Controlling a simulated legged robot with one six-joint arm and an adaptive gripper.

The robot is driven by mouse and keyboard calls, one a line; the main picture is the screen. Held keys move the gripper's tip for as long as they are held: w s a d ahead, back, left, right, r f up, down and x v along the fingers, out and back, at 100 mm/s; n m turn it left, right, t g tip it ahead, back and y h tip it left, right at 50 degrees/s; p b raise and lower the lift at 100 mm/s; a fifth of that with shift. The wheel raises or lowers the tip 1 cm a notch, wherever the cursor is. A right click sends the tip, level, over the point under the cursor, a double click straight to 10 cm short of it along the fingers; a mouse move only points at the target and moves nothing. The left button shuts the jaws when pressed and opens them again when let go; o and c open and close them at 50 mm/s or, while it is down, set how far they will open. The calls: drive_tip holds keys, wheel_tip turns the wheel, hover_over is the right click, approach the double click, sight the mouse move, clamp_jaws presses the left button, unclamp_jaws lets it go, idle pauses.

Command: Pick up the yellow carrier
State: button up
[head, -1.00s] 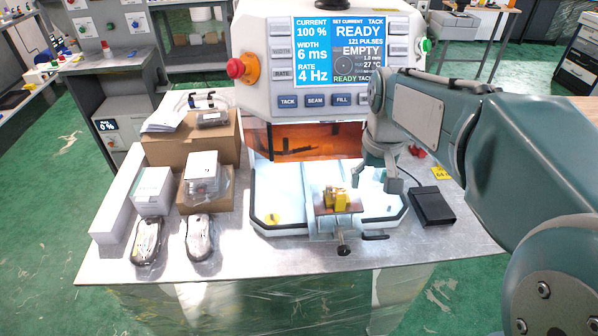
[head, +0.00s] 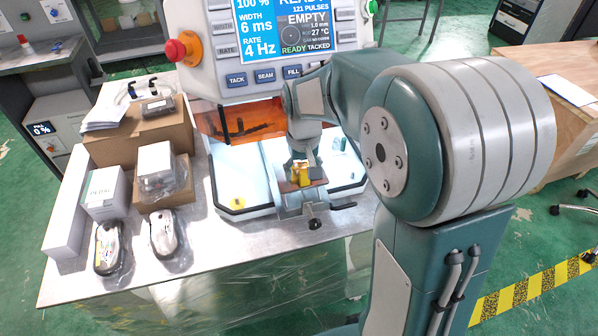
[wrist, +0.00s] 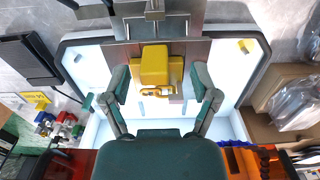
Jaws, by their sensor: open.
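In the head view the carrier (head: 304,174) shows partly beside my gripper (head: 299,160). In the wrist view my gripper (wrist: 163,88) is open, with one finger on each side of the carrier and clear gaps between. The fingers look apart from the carrier. Whether they are level with it in height I cannot tell.
The machine (head: 270,60) with its screen stands just behind. Cardboard boxes (head: 140,135) and two bagged items (head: 166,232) lie left on the metal table. A handle (head: 314,223) sticks out at the fixture's front. A second small yellow piece (head: 237,203) lies at the tray's left.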

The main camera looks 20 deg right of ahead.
drive_tip(key=shift+f, duration=0.6)
drive_tip(key=shift+d+f, duration=0.2)
drive_tip(key=shift+d, duration=0.15)
drive_tip(key=c, duration=0.8)
drive_tip(key=shift+a, duration=0.15)
clamp_jaws()
